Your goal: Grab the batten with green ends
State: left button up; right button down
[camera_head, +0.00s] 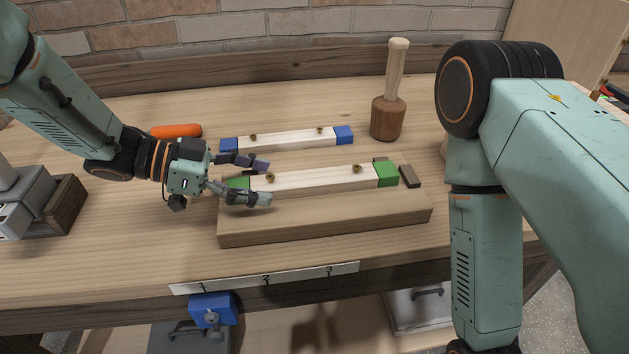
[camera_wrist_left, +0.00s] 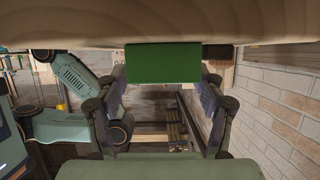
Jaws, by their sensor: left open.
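The pale batten with green ends (camera_head: 325,178) lies across a thick wooden block (camera_head: 325,223) on the workbench. Its left green end sits between the fingers of my left gripper (camera_head: 263,182), one finger on the far side and one on the near side. The left gripper is open. In the left wrist view a green end (camera_wrist_left: 162,62) shows between the two spread fingers, with no clear sign of a grip. A similar batten with blue ends (camera_head: 287,139) lies behind it. My right arm stands at the right, but its gripper is not seen.
A wooden mallet (camera_head: 388,118) stands behind the batten's right end. An orange cylinder (camera_head: 176,131) lies at the back left. A grey and wood vise-like tool (camera_head: 40,205) is at far left. A numbered strip (camera_head: 265,277) and blue clamp (camera_head: 213,312) are at the front edge.

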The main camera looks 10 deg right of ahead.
aim_at(269, 181)
pick_arm(q)
jog(key=x, duration=0.3)
jog(key=shift+w+f, duration=0.1)
jog(key=shift+w, duration=0.1)
jog(key=shift+s, duration=0.1)
jog(key=c, duration=1.4)
